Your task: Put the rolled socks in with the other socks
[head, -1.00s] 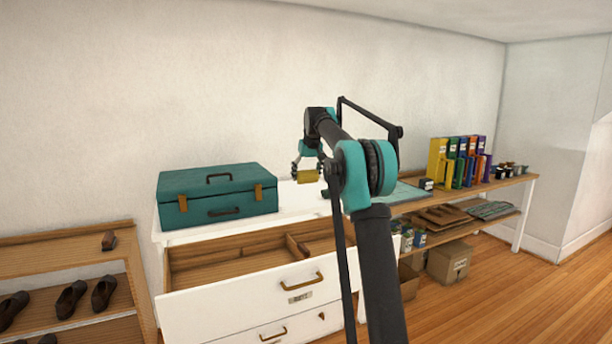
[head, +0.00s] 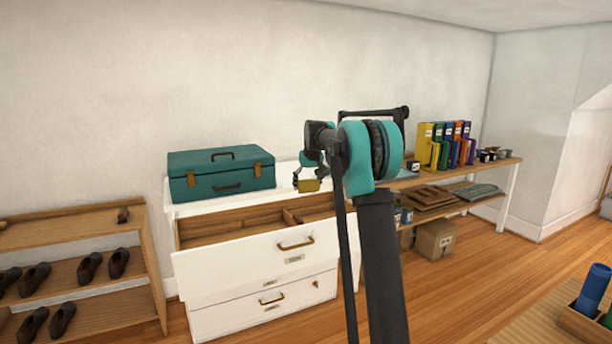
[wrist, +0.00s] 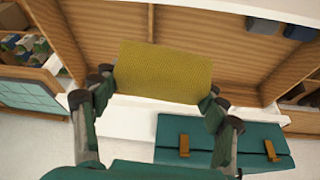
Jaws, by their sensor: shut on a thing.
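The rolled socks (head: 308,186) are a mustard-yellow bundle, also large in the wrist view (wrist: 165,68). My gripper (head: 307,178) is shut on them, with a finger at each end of the roll (wrist: 160,92). It holds them in the air above the open top drawer (head: 215,233), around its divider (head: 290,217). In the wrist view, the bare wooden drawer floor (wrist: 100,22) shows beyond the roll. Two dark grey-blue items, (wrist: 263,25) and (wrist: 301,27), lie in the drawer at the upper right; they may be socks. The head view hides them behind the drawer front.
A teal case (head: 222,175) stands on the white dresser top (head: 185,209), behind the drawer. A shoe rack (head: 70,235) is at left. A workbench (head: 500,163) with upright coloured folders is at right. A crate (head: 585,322) holding coloured cylinders is at lower right.

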